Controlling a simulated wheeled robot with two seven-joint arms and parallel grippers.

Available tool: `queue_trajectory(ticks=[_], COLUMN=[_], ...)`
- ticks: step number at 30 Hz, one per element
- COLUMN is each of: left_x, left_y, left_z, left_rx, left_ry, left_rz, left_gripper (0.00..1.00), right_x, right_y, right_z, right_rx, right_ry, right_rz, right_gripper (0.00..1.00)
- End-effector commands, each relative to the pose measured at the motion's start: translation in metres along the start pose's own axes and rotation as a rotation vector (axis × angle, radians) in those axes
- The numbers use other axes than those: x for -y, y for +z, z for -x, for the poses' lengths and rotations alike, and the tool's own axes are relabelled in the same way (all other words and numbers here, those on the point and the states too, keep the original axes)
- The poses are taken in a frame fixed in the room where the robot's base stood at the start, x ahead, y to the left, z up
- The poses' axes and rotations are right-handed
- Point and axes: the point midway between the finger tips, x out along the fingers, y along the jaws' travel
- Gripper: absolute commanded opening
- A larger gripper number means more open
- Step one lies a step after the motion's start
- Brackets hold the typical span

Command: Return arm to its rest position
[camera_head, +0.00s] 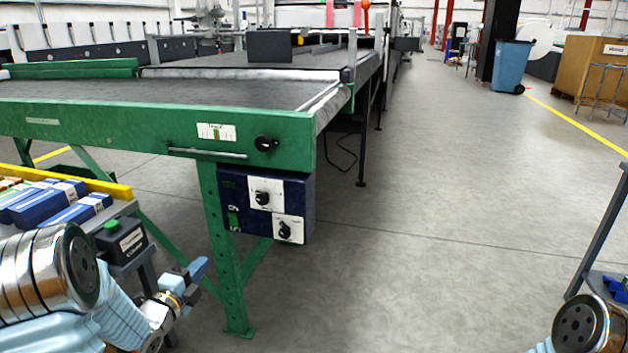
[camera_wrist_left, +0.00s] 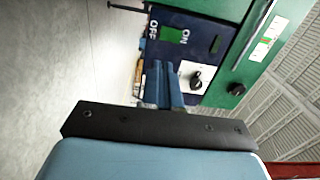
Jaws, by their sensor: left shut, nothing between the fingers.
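My left arm comes in at the lower left of the head view. Its gripper (camera_head: 196,270) has light blue fingers that are shut with nothing between them. It is left of the green table leg and lower than the dark blue control box (camera_head: 265,208) under the conveyor table. In the left wrist view the shut fingers (camera_wrist_left: 168,85) show in front of the control box (camera_wrist_left: 200,52), with its green ON switch and a dial. I cannot tell the exact gap between the fingertips and the box. Only a joint of my right arm shows at the lower right; its gripper is out of view.
The green-framed conveyor table (camera_head: 140,124) fills the upper left. A tray of blue cartons (camera_head: 45,205) with a yellow rim and a small box with a green button (camera_head: 122,238) stand near my left arm. A grey-legged stand (camera_head: 600,238) is at the right. The middle floor is clear.

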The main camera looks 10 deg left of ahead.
Motion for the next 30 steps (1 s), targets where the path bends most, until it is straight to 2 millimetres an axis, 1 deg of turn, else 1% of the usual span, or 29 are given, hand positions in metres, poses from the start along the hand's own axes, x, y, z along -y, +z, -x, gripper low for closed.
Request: queue_trajectory(ticks=[2,4,5,6,8,9,11,12,14,15,18,21,22,25,30], left_x=[-0.013,-0.040,-0.056,-0.080,-0.120,-0.147,-0.183,-0.203,-0.227,-0.238,-0.255,-0.260,-0.261,-0.261,-0.262], left_y=[-0.008,-0.022,-0.032,-0.046,-0.073,-0.093,-0.126,-0.148,-0.179,-0.199,-0.240,-0.268,-0.273,-0.283,-0.283], left_z=[-0.004,-0.007,-0.008,-0.006,0.004,0.015,0.038,0.057,0.086,0.107,0.153,0.185,0.192,0.205,0.206], left_rx=[0.007,0.029,0.046,0.080,0.153,0.217,0.333,0.420,0.558,0.652,0.875,1.045,1.081,1.156,1.160], left_ry=[0.052,0.148,0.204,0.291,0.439,0.542,0.692,0.788,0.918,0.995,1.146,1.240,1.258,1.291,1.293], left_rz=[0.075,0.220,0.304,0.433,0.646,0.791,0.995,1.118,1.277,1.367,1.529,1.617,1.632,1.662,1.663], left_gripper=[0.00,0.00,0.00,0.00,0.00,0.00,0.00,0.00,0.00,0.00,0.00,0.00,0.00,0.00,0.00], right_x=[0.002,0.005,0.007,0.010,0.014,0.017,0.020,0.022,0.025,0.027,0.030,0.033,0.033,0.033,0.033], right_y=[0.000,0.000,0.001,0.001,0.001,0.002,0.002,0.003,0.003,0.004,0.004,0.005,0.005,0.005,0.005], right_z=[0.005,0.012,0.016,0.021,0.029,0.035,0.042,0.046,0.052,0.055,0.061,0.064,0.065,0.065,0.065], right_rx=[0.001,0.001,0.002,0.002,0.004,0.005,0.006,0.007,0.008,0.009,0.011,0.012,0.012,0.012,0.012], right_ry=[0.000,-0.001,-0.002,-0.002,-0.004,-0.004,-0.006,-0.006,-0.007,-0.008,-0.010,-0.011,-0.011,-0.011,-0.011], right_rz=[0.000,0.002,0.002,0.003,0.005,0.006,0.008,0.009,0.010,0.011,0.013,0.014,0.014,0.015,0.015], right_gripper=[0.43,0.43,0.43,0.43,0.43,0.43,0.43,0.43,0.43,0.43,0.43,0.43,0.43,0.43,0.43])
